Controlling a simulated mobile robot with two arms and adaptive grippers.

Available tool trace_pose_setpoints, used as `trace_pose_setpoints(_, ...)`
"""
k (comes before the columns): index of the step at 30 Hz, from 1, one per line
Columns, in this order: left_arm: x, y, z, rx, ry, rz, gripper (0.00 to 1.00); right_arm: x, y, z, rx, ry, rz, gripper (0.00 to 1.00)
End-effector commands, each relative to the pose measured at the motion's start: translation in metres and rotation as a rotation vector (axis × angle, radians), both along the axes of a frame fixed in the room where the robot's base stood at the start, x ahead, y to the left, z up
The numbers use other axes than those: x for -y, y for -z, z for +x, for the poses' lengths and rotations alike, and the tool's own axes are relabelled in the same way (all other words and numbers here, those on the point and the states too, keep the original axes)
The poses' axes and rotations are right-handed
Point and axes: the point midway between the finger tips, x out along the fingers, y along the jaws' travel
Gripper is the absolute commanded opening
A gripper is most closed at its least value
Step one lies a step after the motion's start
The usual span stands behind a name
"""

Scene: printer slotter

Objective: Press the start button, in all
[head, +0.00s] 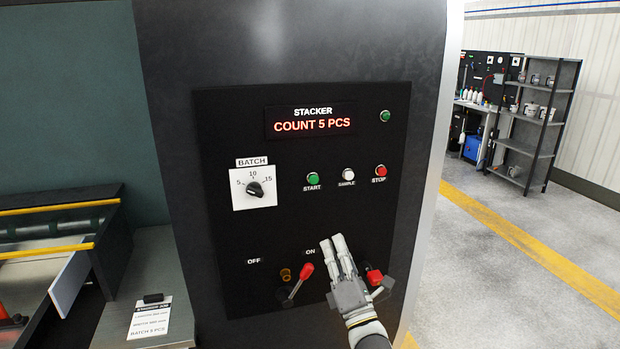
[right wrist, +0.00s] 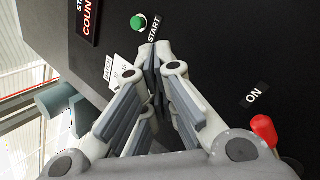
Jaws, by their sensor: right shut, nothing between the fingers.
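The green start button (head: 313,178) sits on the black stacker panel (head: 225,130), above its START label and left of the white sample and red stop buttons. It also shows in the right wrist view (right wrist: 138,22), beyond the fingertips. My right gripper (head: 333,241) is shut and empty, with its fingers pointing up, below the button row near the ON label. In the right wrist view its fingertips (right wrist: 155,50) lie near the START label, and whether they touch the panel cannot be told. My left gripper is not in view.
The display (head: 312,122) reads COUNT 5 PCS. A batch dial (head: 255,189) is at the panel's left. A red-handled lever (head: 304,272) stands beside my right gripper, and a red knob (head: 374,277) is partly behind it. A job card (head: 149,319) lies at lower left.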

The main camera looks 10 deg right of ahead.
Motion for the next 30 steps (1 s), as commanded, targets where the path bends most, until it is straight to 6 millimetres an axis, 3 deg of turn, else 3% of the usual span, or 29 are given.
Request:
trace_pose_setpoints(1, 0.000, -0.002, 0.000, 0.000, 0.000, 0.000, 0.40, 0.001, -0.026, -0.003, 0.059, 0.026, -0.040, 0.00)
trace_pose_setpoints(3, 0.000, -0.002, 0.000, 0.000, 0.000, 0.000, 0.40, 0.002, -0.053, -0.009, 0.126, 0.064, -0.095, 0.00)
trace_pose_setpoints(6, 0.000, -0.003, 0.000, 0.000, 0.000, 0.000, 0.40, 0.003, -0.084, -0.017, 0.205, 0.111, -0.155, 0.00)
trace_pose_setpoints(10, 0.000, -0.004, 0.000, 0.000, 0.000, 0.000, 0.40, 0.004, -0.109, -0.025, 0.270, 0.154, -0.206, 0.00)
trace_pose_setpoints(15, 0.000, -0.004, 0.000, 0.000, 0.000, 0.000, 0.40, 0.004, -0.118, -0.028, 0.296, 0.174, -0.226, 0.00)
trace_pose_setpoints(24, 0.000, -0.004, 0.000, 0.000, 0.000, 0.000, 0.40, 0.004, -0.117, -0.028, 0.295, 0.173, -0.226, 0.00)
trace_pose_setpoints(30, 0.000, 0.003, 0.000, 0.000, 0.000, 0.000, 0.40, 0.004, -0.116, -0.015, 0.295, 0.172, -0.224, 0.00)
